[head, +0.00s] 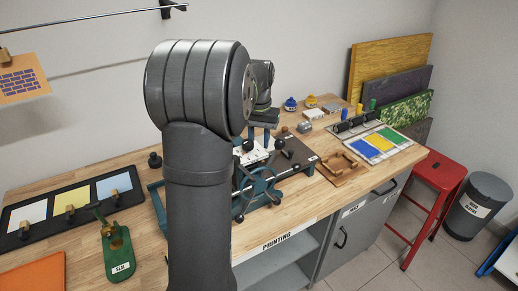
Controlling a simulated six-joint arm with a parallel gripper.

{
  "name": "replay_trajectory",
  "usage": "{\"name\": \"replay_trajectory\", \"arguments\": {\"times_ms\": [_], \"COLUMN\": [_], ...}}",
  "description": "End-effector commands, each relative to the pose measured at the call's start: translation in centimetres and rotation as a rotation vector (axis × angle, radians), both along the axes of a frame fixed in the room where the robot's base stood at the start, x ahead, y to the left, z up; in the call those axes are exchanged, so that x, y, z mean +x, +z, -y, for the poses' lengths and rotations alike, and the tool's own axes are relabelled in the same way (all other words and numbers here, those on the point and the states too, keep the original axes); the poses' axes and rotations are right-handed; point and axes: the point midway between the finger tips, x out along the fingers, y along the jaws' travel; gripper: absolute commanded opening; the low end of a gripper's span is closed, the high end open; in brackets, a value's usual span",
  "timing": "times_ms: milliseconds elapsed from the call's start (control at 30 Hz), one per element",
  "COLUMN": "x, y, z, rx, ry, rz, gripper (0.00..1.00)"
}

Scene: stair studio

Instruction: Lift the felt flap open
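My arm rises through the middle of the head view and covers part of the workbench. Beyond it, the arm's far end points down over a teal press (262,190) with a spoked handwheel. My gripper (258,136) is small and partly hidden there, just above a whitish piece (252,156) on the press bed. I cannot tell whether it touches that piece or whether the fingers are open. I cannot make out for sure which piece is the felt flap; the area left of the press is hidden behind my arm.
A dark tray of colour sheets (72,205) and a green seal press (117,250) stand left. A wooden frame (342,168) and a colour-pad tray (372,142) lie right. Boards (390,60) lean at the back. A red stool (440,175) stands beyond the bench's right end.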

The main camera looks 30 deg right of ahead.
Motion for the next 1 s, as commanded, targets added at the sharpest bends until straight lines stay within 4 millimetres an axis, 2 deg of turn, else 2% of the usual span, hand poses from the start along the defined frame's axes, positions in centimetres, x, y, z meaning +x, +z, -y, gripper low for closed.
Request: {"name": "replay_trajectory", "arguments": {"times_ms": [100, 233, 600, 767, 1000], "x": [0.0, 0.0, 0.0, 0.0, 0.0], "y": [-1.9, -3.2, -3.8, -3.8, -3.7], "z": [0.0, 0.0, 0.0, 0.0, 0.0], "rx": [0.001, 0.001, -0.001, -0.001, -0.001], "ry": [0.000, 0.000, 0.000, 0.000, 0.000], "rz": [-0.001, -0.001, 0.001, 0.001, 0.001], "gripper": [0.30, 0.30, 0.30, 0.01, 0.00]}}
